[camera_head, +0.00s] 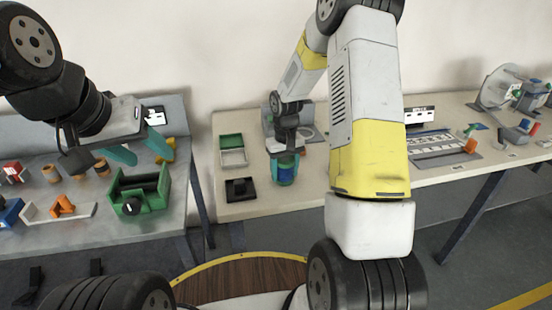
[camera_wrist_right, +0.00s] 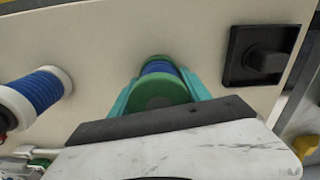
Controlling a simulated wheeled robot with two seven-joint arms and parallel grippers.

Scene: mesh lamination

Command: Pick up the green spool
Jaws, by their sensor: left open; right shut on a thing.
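The green spool (camera_head: 286,178) has green flanges and a blue winding. It is at the front of the middle table in the head view, and its flange shows in the right wrist view (camera_wrist_right: 158,92). My right gripper (camera_head: 286,162) is shut on it, with a teal finger on each side. In the right wrist view, the fingers (camera_wrist_right: 160,96) flank the spool. I cannot tell whether the spool touches the table. My left gripper (camera_head: 140,150) is open and empty above the left table.
A black square block (camera_head: 240,188) lies left of the spool. A white-flanged blue spool (camera_wrist_right: 40,92) is on the other side in the wrist view. Green and white trays (camera_head: 232,148) stand behind the block. A green holder (camera_head: 150,190) stands under my left gripper.

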